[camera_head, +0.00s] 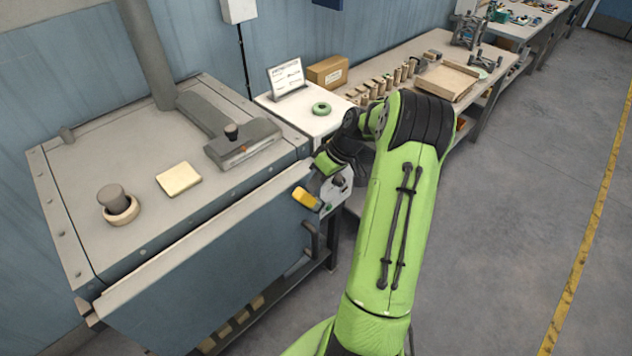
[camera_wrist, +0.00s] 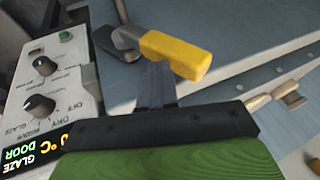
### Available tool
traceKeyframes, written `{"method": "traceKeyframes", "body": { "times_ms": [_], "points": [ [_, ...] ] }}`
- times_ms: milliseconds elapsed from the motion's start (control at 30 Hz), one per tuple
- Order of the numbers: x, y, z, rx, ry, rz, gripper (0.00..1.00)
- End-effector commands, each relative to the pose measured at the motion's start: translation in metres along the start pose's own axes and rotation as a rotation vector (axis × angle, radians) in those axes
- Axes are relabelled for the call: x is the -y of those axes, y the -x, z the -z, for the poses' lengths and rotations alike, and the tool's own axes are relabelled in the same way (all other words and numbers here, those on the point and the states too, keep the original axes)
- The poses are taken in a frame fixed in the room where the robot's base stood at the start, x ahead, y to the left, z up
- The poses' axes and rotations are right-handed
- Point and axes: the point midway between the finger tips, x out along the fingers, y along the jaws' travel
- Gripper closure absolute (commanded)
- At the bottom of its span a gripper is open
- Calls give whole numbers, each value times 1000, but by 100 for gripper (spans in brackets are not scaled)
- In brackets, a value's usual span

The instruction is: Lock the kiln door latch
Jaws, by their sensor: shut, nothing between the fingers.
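The kiln (camera_head: 200,150) stands at left with its blue-grey front door (camera_head: 215,275) flush against the body as far as I can tell. The latch has a yellow grip (camera_head: 305,198) on a metal lever, at the door's upper right corner. In the wrist view, the yellow grip (camera_wrist: 178,54) lies tilted across the top middle, its lever reaching left towards the control panel (camera_wrist: 45,90). My gripper (camera_wrist: 156,72) is shut and empty, its fingertips right beside the grip's near edge. I cannot tell whether they touch. In the head view, my arm hides most of the fingers.
A dark bar handle (camera_head: 310,242) sticks out from the door below the latch. A white side table (camera_head: 318,122) with a green ring and a sign stands behind my arm. A workbench with several pieces runs along the wall. The floor (camera_head: 520,200) at right is clear.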

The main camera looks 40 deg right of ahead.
Motion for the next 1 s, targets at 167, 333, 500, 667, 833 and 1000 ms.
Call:
{"method": "traceKeyframes", "body": {
  "times_ms": [167,333,500,667,833,1000],
  "points": [
    [0,0,0,0,0,0,100],
    [0,-1,0,1,3,-6,100],
    [2,-4,-1,5,16,-40,100],
    [5,-6,-1,9,25,-67,100],
    [8,-12,-2,16,48,-130,100],
    [16,-23,-5,29,92,-247,100]
  ]
}}
